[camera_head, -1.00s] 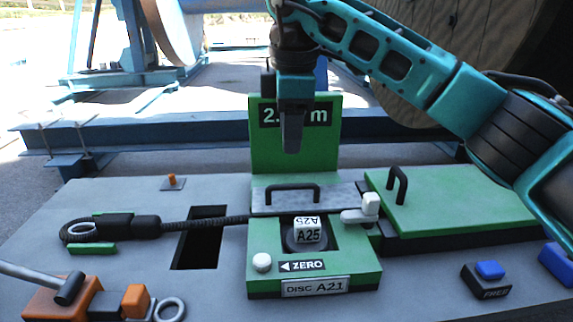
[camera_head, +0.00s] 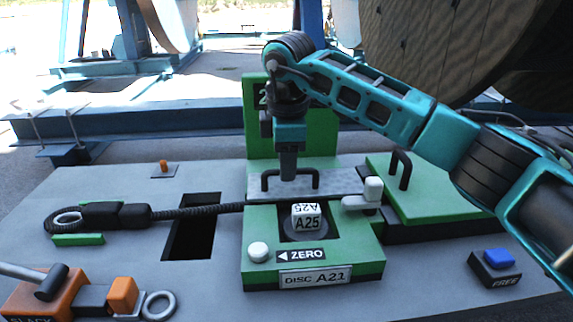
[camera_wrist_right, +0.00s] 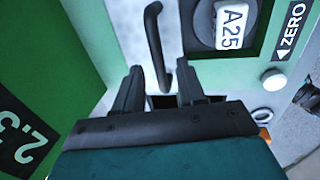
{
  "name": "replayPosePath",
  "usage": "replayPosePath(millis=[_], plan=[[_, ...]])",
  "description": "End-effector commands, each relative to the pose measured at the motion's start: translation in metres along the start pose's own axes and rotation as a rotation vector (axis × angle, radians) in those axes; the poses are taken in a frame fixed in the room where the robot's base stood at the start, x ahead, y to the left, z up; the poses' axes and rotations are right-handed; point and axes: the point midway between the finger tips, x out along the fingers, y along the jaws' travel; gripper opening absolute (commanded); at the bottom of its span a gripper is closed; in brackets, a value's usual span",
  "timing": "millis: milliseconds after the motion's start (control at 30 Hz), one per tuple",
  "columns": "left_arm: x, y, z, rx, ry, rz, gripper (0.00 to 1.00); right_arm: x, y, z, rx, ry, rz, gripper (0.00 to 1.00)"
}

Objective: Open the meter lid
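The green meter (camera_head: 262,225) stands in the middle of the panel, with a disc marked A25 (camera_head: 306,222) in its recess. The meter lid looks like the grey metal plate (camera_head: 340,183) behind the recess, with a black bar handle (camera_head: 266,182); the handle also shows in the right wrist view (camera_wrist_right: 156,45). My right gripper (camera_head: 288,178) points down at the handle. In the right wrist view my right gripper (camera_wrist_right: 158,85) has its fingers apart, with part of the handle between them; contact cannot be told. My left gripper is out of view.
A green upright plate (camera_head: 258,140) stands behind the lid. A white-knobbed latch (camera_head: 372,190) sits at the lid's right end, beside a green cover (camera_head: 430,195) with its own handle. A black cable (camera_head: 190,213) runs left over a dark slot (camera_head: 195,240).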

Motion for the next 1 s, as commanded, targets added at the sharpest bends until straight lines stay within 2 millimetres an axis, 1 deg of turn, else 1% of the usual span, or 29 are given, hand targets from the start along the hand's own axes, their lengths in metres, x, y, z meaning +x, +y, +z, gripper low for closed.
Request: replayPosePath(millis=[100, 367, 800, 1000], plan=[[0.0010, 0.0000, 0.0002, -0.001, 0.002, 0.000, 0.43, 0.0064, -0.0004, -0.0002, -0.001, -0.001, -0.001, 0.40], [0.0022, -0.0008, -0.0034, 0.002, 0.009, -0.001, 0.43, 0.0069, -0.0003, -0.0002, -0.001, 0.000, -0.001, 0.40], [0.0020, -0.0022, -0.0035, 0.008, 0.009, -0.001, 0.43, 0.0064, -0.0003, -0.0003, -0.001, 0.000, -0.001, 0.00], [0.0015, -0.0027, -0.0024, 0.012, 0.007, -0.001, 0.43, 0.0064, -0.0004, -0.0003, -0.001, 0.000, -0.001, 0.00]])
